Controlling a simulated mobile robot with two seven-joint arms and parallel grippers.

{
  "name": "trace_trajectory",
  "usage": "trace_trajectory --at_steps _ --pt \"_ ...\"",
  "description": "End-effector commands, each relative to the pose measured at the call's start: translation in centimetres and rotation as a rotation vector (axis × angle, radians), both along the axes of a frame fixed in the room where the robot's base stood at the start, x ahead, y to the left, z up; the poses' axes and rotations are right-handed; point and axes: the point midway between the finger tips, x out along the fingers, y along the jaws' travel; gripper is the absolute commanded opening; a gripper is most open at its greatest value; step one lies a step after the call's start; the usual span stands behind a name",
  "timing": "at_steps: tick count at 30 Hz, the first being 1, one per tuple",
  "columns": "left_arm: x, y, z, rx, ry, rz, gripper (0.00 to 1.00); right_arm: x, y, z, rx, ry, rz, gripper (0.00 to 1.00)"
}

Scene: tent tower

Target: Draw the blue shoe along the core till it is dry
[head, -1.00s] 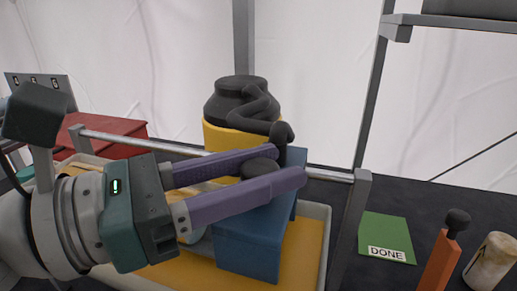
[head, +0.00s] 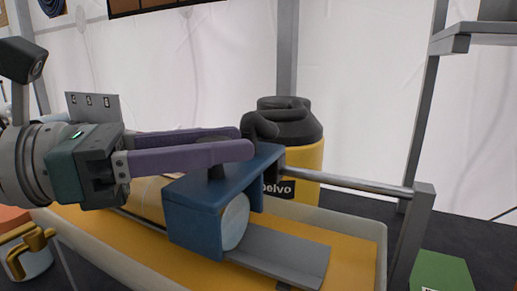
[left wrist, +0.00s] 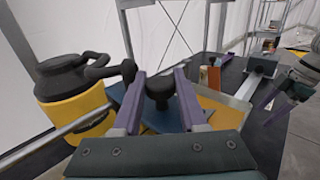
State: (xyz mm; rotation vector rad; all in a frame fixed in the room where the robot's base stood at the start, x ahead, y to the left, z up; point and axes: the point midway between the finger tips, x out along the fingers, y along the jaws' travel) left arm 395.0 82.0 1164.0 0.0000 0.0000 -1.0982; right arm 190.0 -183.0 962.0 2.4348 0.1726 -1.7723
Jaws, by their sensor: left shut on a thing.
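The blue shoe (head: 195,215) is an arch-shaped block sitting over the core (head: 146,195), a pale cylinder whose round end shows in the shoe's opening. In the head view my left gripper (head: 246,142) has its two purple fingers closed about the black knob (head: 216,166) on top of the shoe. The left wrist view shows the knob (left wrist: 159,90) between the fingertips. The core's wetness cannot be told. My right gripper (left wrist: 274,104) shows small at the right of the left wrist view; its jaw opening is unclear.
The core and shoe are over a shallow tray (head: 375,235) with a yellow-orange floor. A grey plate (head: 280,258) lies right of the shoe. A metal rail (head: 350,186) runs behind to a post (head: 412,225). A yellow jug (head: 308,160) stands behind. A green block (head: 440,270) is right.

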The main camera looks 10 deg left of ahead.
Motion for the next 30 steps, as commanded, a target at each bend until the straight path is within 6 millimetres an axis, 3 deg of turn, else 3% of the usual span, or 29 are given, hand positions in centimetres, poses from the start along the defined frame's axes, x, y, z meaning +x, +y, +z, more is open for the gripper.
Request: trace_trajectory --at_steps 1,8,17,30 --pt "0.0 0.0 -0.1 0.002 0.001 -0.002 0.45 0.0 0.0 0.0 0.000 0.000 0.000 0.71" --pt "0.0 -0.1 0.0 0.000 0.001 -0.002 0.71 0.0 0.0 0.0 0.000 0.000 0.000 0.71" --pt "-0.2 0.2 -0.1 0.001 0.000 -0.001 0.72 0.0 0.0 -0.2 0.000 0.000 0.000 0.71" --pt "-3.7 7.1 -0.5 0.004 0.002 0.000 0.72 0.0 0.0 -3.4 0.000 -0.001 0.000 0.71"
